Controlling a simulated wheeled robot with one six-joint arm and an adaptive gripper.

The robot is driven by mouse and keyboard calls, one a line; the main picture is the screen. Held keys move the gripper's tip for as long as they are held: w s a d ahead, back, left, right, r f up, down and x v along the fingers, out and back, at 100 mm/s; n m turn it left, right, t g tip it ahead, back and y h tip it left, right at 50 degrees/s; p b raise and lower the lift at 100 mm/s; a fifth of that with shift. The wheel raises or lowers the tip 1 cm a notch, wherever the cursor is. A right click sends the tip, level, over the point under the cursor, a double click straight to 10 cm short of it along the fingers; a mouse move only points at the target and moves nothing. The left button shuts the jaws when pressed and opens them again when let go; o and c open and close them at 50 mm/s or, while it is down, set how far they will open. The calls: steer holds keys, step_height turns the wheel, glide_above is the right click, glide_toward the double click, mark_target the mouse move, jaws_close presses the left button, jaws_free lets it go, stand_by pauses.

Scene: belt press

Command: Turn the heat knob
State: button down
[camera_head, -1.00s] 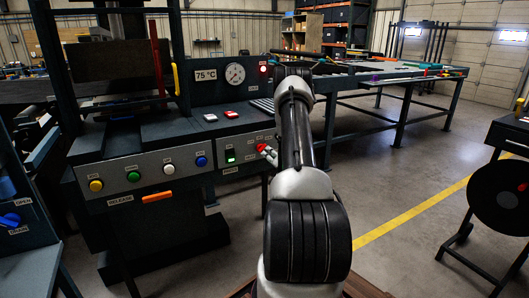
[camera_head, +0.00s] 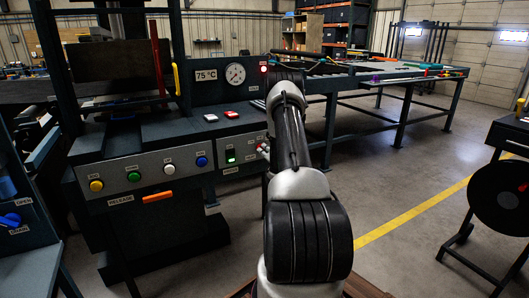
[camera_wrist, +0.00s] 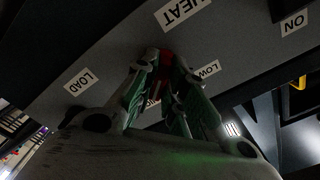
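The red heat knob (camera_wrist: 167,60) shows in the wrist view below the HEAT label (camera_wrist: 182,12), on the grey panel. My gripper (camera_wrist: 165,68) is at the knob, with one fingertip on each side and the red between them. The fingers lean in close together and look closed on it. Part of the knob is hidden by the fingertips. In the head view my gripper (camera_head: 263,150) is at the right end of the press's control panel (camera_head: 240,159), and my arm hides part of that area.
A green lit switch (camera_head: 230,155) is left of my gripper. Several coloured buttons line the front panel (camera_head: 110,191). A 75 °C display (camera_head: 205,76) and a dial gauge (camera_head: 235,74) are above.

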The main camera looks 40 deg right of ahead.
steer(key=shift+n, duration=0.3)
steer(key=n, duration=1.9)
steer(key=shift+a, duration=0.2)
steer(key=shift+f+n, duration=0.1)
steer(key=shift+n, duration=0.2)
steer(key=c, duration=1.5)
jaws_free()
steer(key=shift+o, duration=0.2)
steer(key=v, duration=1.2)
